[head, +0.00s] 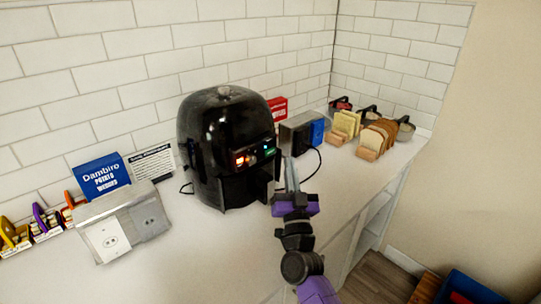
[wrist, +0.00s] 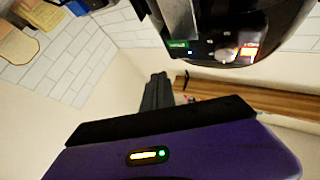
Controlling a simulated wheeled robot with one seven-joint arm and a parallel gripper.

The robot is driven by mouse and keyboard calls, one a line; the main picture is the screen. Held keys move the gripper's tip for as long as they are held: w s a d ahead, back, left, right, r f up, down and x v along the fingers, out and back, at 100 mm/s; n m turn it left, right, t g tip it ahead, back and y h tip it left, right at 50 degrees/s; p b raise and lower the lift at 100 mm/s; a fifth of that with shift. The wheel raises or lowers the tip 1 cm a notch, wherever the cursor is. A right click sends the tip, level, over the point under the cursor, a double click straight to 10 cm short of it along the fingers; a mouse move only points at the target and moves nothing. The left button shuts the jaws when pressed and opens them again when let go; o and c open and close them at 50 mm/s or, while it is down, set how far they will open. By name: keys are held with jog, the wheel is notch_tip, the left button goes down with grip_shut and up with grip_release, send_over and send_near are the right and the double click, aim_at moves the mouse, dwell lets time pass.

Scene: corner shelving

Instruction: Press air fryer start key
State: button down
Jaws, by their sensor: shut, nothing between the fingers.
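The black, rounded air fryer (head: 222,125) stands upright on the counter. Its front panel has a lit orange-red part (head: 239,160) on the left and a green-lit part (head: 268,150) on the right; I cannot read which is the start key. My gripper (head: 290,168) is shut and empty, fingers pointing up, just right of the panel in the head view. In the wrist view the air fryer (wrist: 285,18) is at the top, with the green light (wrist: 178,44) and the red light (wrist: 249,50) showing. My gripper's fingertips (wrist: 158,78) are below the green light, seemingly apart from the panel.
A box with a blue side (head: 300,132) stands right of the fryer, with a dark cable by it. Bread slices (head: 375,140) and pots are further right. A white outlet box (head: 122,220) and a blue carton (head: 101,176) are left. The front counter (head: 200,255) is clear.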

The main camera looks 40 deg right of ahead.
aim_at(274, 145)
jog(key=shift+w+a, duration=0.1)
jog(key=shift+w, duration=1.9)
jog(key=shift+w, duration=0.15)
dwell(0.4)
jog(key=shift+w, duration=0.25)
jog(key=shift+w+b, duration=0.3)
dwell(0.7)
jog(key=shift+s, duration=0.15)
jog(key=shift+s+p, duration=0.35)
jog(key=shift+s, duration=0.25)
jog(key=shift+s+p, duration=0.95)
jog(key=shift+s, duration=1.55)
